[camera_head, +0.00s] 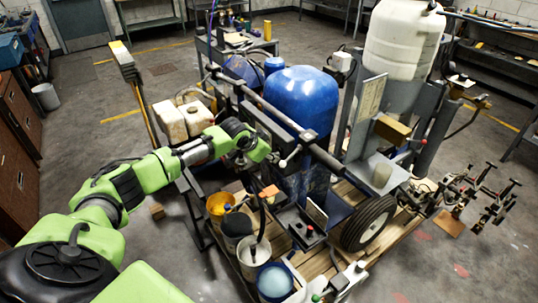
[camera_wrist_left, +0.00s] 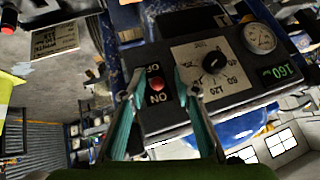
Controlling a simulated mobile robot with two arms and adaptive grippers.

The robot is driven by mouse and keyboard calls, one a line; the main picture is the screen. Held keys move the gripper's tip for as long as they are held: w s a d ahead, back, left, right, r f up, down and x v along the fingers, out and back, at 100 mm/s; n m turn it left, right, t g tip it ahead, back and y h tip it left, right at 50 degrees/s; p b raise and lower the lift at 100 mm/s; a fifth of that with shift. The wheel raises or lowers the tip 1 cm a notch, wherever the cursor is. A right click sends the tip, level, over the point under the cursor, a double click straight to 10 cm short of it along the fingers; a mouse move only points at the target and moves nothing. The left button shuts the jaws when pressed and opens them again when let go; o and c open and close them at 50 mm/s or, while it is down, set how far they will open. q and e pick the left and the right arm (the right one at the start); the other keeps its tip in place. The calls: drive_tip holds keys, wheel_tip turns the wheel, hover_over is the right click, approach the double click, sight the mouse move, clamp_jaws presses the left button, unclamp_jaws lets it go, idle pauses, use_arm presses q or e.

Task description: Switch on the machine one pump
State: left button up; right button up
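The line striper with its blue tank (camera_head: 303,97) stands in the middle of the head view. In the left wrist view, its black control panel (camera_wrist_left: 235,92) carries a red switch (camera_wrist_left: 157,85) between upside-down OFF and ON labels. A dial (camera_wrist_left: 212,63) sits beside the switch. My left gripper (camera_head: 268,157) is at the near side of the machine. In the wrist view its two teal fingers (camera_wrist_left: 160,76) are apart, one on each side of the switch, with nothing held. I cannot tell whether they touch the panel.
A round gauge (camera_wrist_left: 259,38) and a green display reading 160 (camera_wrist_left: 280,73) are on the panel. Several buckets, one yellow (camera_head: 219,205), stand below my left arm. A black wheel (camera_head: 368,222) and a white tank (camera_head: 402,40) are to the right.

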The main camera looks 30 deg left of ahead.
use_arm(q)
drive_tip(key=shift+f, duration=0.15)
drive_tip(key=shift+s, duration=0.1)
drive_tip(key=v, duration=1.2)
idle(0.3)
